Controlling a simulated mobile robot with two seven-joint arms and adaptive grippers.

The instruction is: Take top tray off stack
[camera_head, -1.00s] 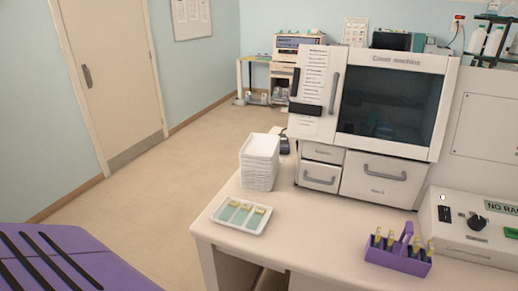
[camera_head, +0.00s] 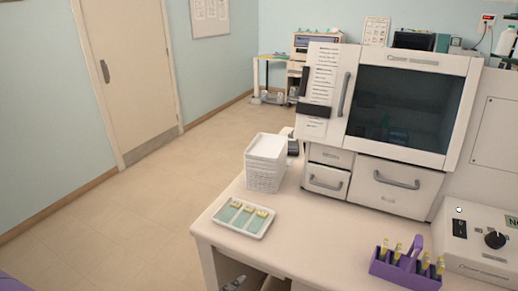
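A stack of white trays (camera_head: 264,174) stands on the left part of the counter, in front of the cover machine. The top tray (camera_head: 267,146) sits level on the stack, with its pale inside facing up. A separate white tray (camera_head: 221,230) with several green slides with yellowish ends lies flat nearer the counter's front edge. Neither gripper can be made out. A small grey part (camera_head: 234,284) shows at the bottom edge, below the counter front, too cut off to identify.
The cover machine (camera_head: 404,100) with drawers stands behind and right of the stack. A purple rack (camera_head: 405,272) with yellow-topped items and a control box (camera_head: 480,250) are at the right. The counter (camera_head: 320,235) between tray and rack is clear.

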